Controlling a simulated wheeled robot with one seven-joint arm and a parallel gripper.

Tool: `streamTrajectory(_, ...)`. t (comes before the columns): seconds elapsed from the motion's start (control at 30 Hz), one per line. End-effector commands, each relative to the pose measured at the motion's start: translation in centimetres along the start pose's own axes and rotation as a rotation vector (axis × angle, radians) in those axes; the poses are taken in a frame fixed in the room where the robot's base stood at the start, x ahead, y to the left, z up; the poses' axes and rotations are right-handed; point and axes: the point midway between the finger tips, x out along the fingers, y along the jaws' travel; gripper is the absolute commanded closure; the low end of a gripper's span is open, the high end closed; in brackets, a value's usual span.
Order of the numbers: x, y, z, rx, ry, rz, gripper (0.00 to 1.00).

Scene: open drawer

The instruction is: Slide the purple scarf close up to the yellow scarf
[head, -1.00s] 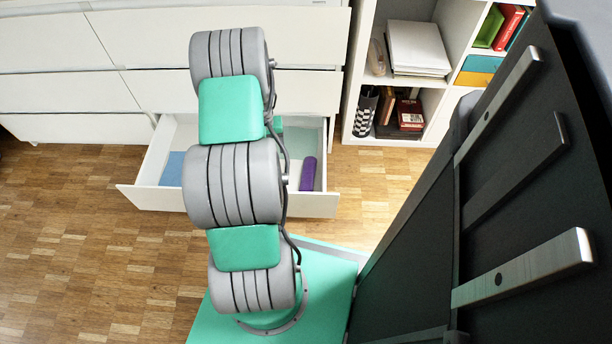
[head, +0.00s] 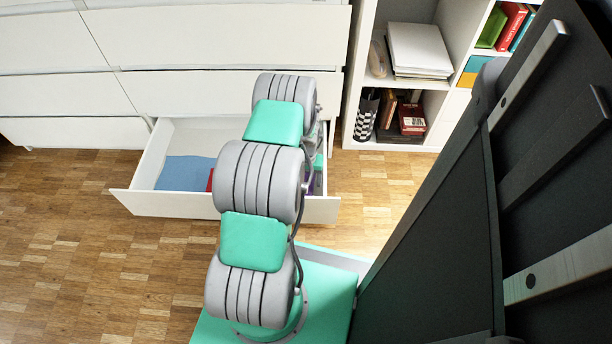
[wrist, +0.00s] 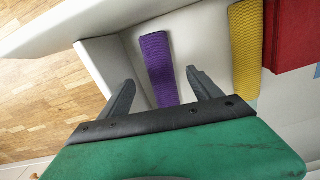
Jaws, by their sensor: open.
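The purple scarf (wrist: 158,68) is a narrow folded strip lying on the drawer floor in the wrist view. The yellow scarf (wrist: 245,50) is a similar strip to its right, with a gap of bare drawer floor between them. My gripper (wrist: 157,78) is open and empty. Its two fingers stand on either side of the purple scarf's near end, as seen from the wrist; I cannot tell whether they reach down to its level. In the head view only a sliver of purple (head: 311,185) shows past my arm, and the yellow scarf is hidden.
The open drawer (head: 165,203) has raised white walls; its corner wall (wrist: 95,62) is left of the purple scarf. A red item (wrist: 295,35) lies right of the yellow scarf. A blue cloth (head: 184,173) lies at the drawer's left. A shelf unit (head: 351,75) stands to the right.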

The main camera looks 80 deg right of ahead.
Motion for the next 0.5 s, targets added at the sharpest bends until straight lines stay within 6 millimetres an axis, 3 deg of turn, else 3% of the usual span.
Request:
streamTrajectory(0.03, 1.6, 0.0, 0.1, 0.000, -0.003, 0.000, 0.27)
streamTrajectory(0.23, 5.6, 0.0, 0.1, 0.000, -0.002, 0.000, 0.27)
streamTrajectory(0.5, 8.4, 0.0, 0.1, 0.000, -0.001, 0.000, 0.27)
